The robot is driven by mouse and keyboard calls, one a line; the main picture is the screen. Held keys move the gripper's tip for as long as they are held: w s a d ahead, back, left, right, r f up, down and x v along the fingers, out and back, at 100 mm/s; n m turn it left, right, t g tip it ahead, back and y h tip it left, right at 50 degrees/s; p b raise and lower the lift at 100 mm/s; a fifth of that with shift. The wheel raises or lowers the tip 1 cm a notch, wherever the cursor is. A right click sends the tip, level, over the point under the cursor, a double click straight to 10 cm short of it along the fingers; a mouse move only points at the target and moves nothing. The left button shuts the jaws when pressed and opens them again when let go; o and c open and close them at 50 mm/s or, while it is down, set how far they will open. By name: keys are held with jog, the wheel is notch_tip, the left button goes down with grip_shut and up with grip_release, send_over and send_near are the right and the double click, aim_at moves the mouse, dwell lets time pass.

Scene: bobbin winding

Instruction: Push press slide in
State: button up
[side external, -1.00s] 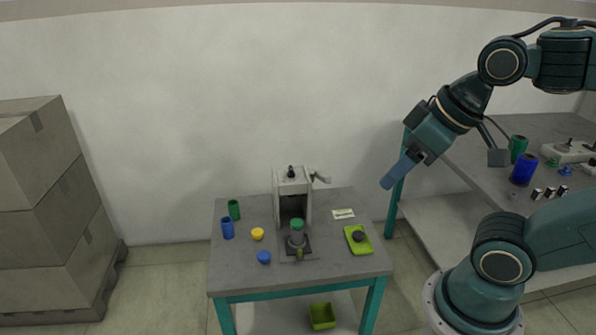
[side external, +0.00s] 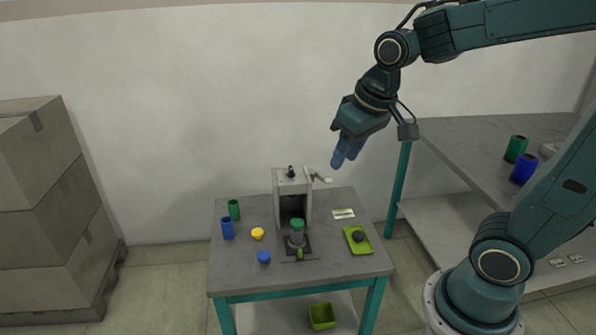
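The grey press (side external: 281,203) stands at the back middle of the small table, with a dark knob on top and a pale lever (side external: 318,176) pointing right. Its dark slide (side external: 308,245) sticks out at the front, with a small green handle (side external: 299,254) at its near end. A grey holder (side external: 297,240) with a green top part (side external: 297,224) stands upright on the slide, in front of the press opening. My gripper (side external: 346,157) is in the air above and to the right of the press, touching nothing. Its two blue fingers appear parted, with nothing between them.
On the table are a green cup (side external: 234,210), a blue cup (side external: 228,228), a yellow cap (side external: 257,234), a blue cap (side external: 264,257), a label card (side external: 343,213) and a green tray (side external: 360,248) holding a dark round piece. A side bench (side external: 470,135) stands at right.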

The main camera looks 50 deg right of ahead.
jog(key=w+d+f+m+g, duration=0.2)
jog(key=w+d+f, duration=0.2)
jog(key=w+f, duration=0.65)
jog(key=m+g, duration=0.2)
send_over(300, 250)
notch_tip(300, 250, down, 16)
jog(key=shift+f, duration=0.1)
jog(key=shift+f, duration=6.8)
grip_shut()
jog(key=shift+w, duration=0.1)
